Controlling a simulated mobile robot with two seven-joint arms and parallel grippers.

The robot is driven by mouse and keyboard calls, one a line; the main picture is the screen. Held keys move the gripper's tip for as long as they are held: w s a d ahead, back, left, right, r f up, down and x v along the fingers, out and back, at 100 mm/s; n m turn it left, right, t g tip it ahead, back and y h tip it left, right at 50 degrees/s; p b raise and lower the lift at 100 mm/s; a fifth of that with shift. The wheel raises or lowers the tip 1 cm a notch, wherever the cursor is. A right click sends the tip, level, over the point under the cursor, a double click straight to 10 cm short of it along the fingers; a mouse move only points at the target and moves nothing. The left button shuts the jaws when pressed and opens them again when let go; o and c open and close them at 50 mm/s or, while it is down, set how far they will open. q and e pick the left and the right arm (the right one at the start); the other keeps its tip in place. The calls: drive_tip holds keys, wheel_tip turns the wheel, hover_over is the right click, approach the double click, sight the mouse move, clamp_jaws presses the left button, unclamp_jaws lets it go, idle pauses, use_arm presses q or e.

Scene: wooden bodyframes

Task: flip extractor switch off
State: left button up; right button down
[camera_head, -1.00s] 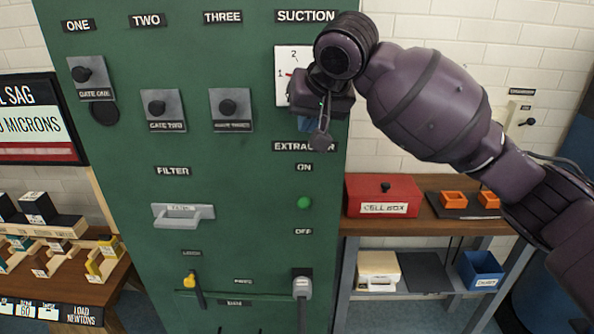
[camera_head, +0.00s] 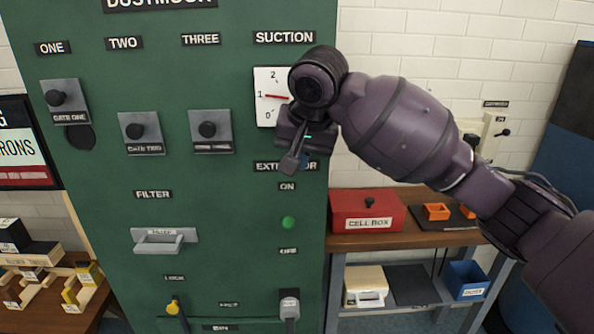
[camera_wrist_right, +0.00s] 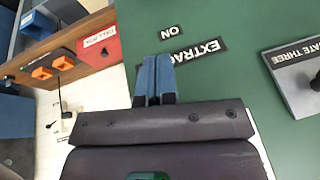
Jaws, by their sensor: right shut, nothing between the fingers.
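The green cabinet panel (camera_head: 228,265) carries an EXTRACTOR label (camera_head: 270,167), partly covered by my right gripper. Below it are an ON label (camera_head: 287,187), a round green button or lamp (camera_head: 288,223) and an OFF label (camera_head: 288,251). A grey handle (camera_head: 289,305) on a dark mount sits under OFF, cut near the lower edge. My right gripper (camera_head: 306,161) is in front of the EXTRACTOR label, above the green round. In the right wrist view its blue fingers (camera_wrist_right: 155,72) are together and empty, near the upside-down EXTRACTOR and ON labels. My left gripper is out of view.
A suction gauge (camera_head: 266,100) is above, its needle near 1. Gate knobs (camera_head: 207,130) and a filter handle (camera_head: 164,239) stick out left.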

drive_tip(key=p, duration=0.1)
hover_over(288, 222)
drive_tip(key=w+d, duration=0.1)
drive_tip(key=w, duration=0.2)
wheel_tip(288, 222, down, 8)
drive_tip(key=shift+s+a+f+p, duration=0.15)
drive_tip(key=shift+s+f, duration=0.15)
drive_tip(key=shift+f, duration=0.25)
drive_tip(key=shift+s+f+p, duration=0.15)
drive_tip(key=shift+s+f, duration=0.15)
drive_tip(key=shift+f, duration=0.2)
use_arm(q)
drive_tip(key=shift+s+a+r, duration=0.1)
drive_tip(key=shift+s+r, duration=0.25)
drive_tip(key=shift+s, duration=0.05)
use_arm(e)
drive_tip(key=shift+s+a+f, duration=0.15)
drive_tip(key=shift+s+f, duration=0.1)
drive_tip(key=shift+f, duration=0.4)
